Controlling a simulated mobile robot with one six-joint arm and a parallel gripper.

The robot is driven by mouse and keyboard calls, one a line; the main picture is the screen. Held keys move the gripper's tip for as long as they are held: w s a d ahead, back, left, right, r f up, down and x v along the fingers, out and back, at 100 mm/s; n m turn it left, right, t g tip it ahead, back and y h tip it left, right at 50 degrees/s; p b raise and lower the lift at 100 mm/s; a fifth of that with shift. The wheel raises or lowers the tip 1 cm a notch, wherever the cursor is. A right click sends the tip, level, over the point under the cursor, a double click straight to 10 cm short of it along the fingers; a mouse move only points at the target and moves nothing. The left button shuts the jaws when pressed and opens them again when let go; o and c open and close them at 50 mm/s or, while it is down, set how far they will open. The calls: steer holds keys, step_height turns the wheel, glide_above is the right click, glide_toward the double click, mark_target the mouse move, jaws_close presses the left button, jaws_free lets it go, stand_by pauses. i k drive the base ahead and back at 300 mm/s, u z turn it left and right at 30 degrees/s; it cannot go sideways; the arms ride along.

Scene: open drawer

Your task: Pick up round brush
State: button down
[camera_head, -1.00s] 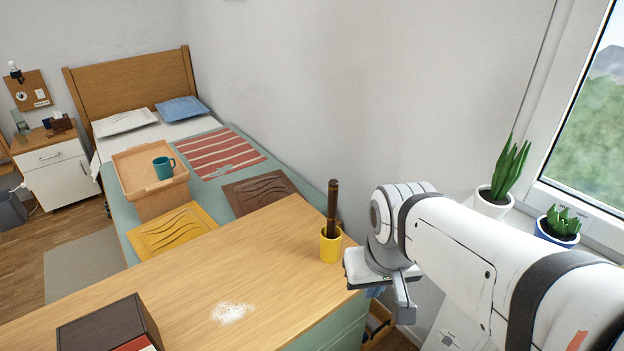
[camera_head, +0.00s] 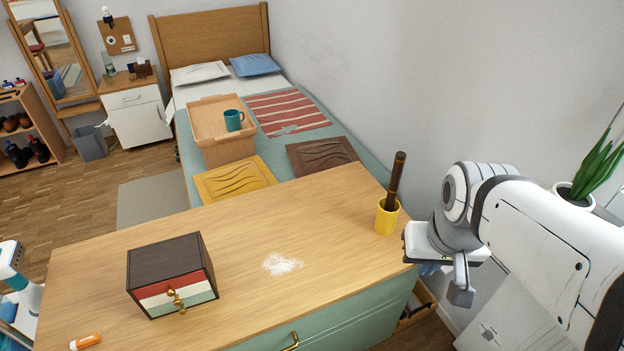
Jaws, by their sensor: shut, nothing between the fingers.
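A dark brown rod (camera_head: 397,178) stands tilted in a yellow cup (camera_head: 387,217) near the right end of the wooden tabletop. It looks like a brush handle; no bristles show, and its lower end is hidden in the cup. I see no other thing that could be the round brush. My gripper (camera_head: 461,291) is just past the table's right edge, right of the cup and apart from it. It is shut and empty, with its fingers partly hidden by its own body.
A small dark box with drawers (camera_head: 172,275) stands on the table's left part, near an orange tube (camera_head: 85,342). White powder (camera_head: 282,264) lies mid-table. A wall and a potted plant (camera_head: 583,180) are at right. The tabletop between box and cup is otherwise clear.

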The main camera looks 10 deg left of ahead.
mark_target(400, 159)
steer(key=u, duration=1.5)
steer(key=k, duration=0.8)
steer(key=z, duration=1.05)
steer(key=i, duration=1)
